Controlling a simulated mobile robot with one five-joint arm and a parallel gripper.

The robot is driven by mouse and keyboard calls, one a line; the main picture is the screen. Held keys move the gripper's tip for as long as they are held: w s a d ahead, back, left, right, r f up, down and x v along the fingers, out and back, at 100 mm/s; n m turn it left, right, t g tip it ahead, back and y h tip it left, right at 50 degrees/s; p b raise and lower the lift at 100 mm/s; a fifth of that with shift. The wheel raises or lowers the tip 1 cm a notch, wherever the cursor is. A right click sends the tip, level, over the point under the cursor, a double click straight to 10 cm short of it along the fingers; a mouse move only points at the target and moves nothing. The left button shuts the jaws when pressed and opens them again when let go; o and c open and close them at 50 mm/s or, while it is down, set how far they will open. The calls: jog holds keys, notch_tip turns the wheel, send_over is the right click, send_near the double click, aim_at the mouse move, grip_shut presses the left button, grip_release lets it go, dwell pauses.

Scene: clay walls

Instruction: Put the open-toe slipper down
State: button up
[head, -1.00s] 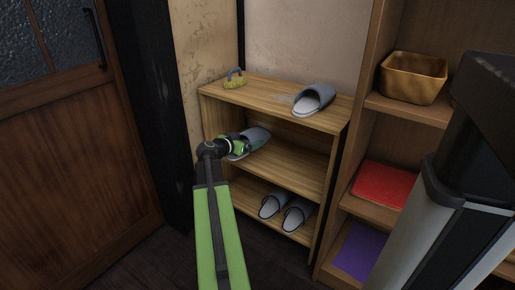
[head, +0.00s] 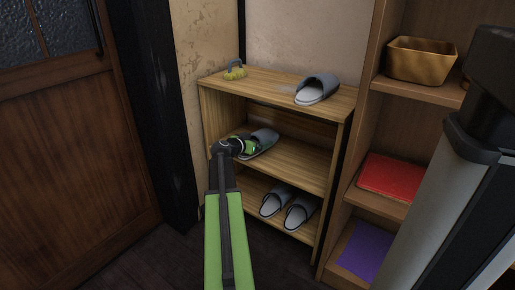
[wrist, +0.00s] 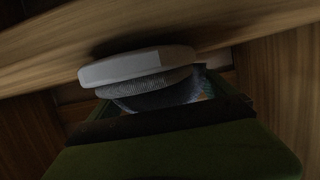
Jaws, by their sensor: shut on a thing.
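The open-toe slipper (head: 264,141) is grey with a pale sole. It is at the left part of the middle shelf (head: 292,165) of the wooden rack in the head view. My gripper (head: 246,146) is shut on it, reaching into the rack from the front left. In the wrist view the slipper (wrist: 140,68) shows its pale sole edge and grey fabric close to a wooden board. I cannot tell whether the sole touches the shelf. The fingertips are partly hidden.
A pair of slippers (head: 288,205) stands on the bottom shelf. A bookcase at the right holds a basket (head: 421,60). The middle shelf's right part is clear.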

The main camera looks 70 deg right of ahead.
aim_at(241, 155)
jog(key=shift+d+f, duration=0.15)
jog(key=shift+f, duration=0.2)
jog(key=o, duration=1.2)
jog(key=shift+o, duration=0.2)
jog(key=shift+r, duration=0.15)
jog(key=shift+a+r+p, duration=0.2)
jog(key=shift+a+p, duration=0.15)
jog(key=shift+p, duration=0.1)
jog(key=p+v, duration=0.3)
jog(key=v, duration=0.8)
jog(key=shift+a+r, duration=0.1)
jog(key=shift+a, duration=0.05)
jog(key=shift+w, duration=0.1)
